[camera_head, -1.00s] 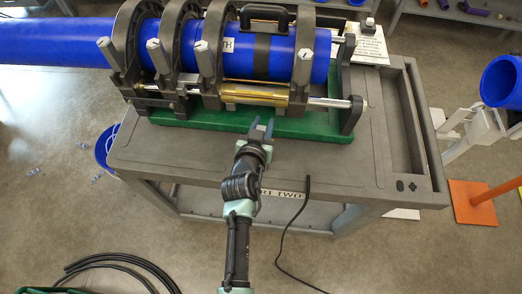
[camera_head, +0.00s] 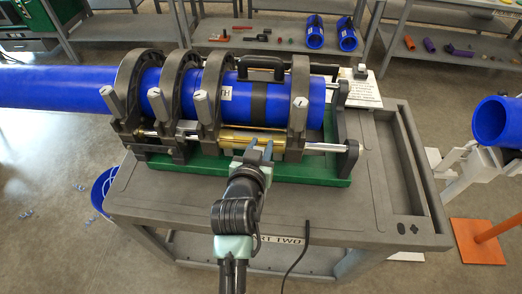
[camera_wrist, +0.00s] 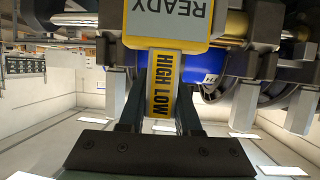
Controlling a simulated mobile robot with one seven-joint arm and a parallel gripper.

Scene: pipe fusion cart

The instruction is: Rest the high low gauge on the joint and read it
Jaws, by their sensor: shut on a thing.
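In the wrist view, the high low gauge (camera_wrist: 163,98) sits between the fingers of my gripper (camera_wrist: 160,105). In the head view, my gripper (camera_head: 257,151) is in front of the fusion machine's brass-coloured cylinder, low at the near side of the blue pipe (camera_head: 315,103); the gauge is hard to make out there. The pipe lies in several dark clamps (camera_head: 300,117). A dark band (camera_head: 258,98) with a black handle above it crosses the pipe between clamps; the joint itself is not clearly visible.
The machine's green base (camera_head: 320,165) stands on a grey cart (camera_head: 375,200). Clamp posts and the brass cylinder (camera_head: 253,139) stand close around my gripper. A white printed card (camera_head: 360,92) lies behind at the right. A black cable hangs over the cart's front edge.

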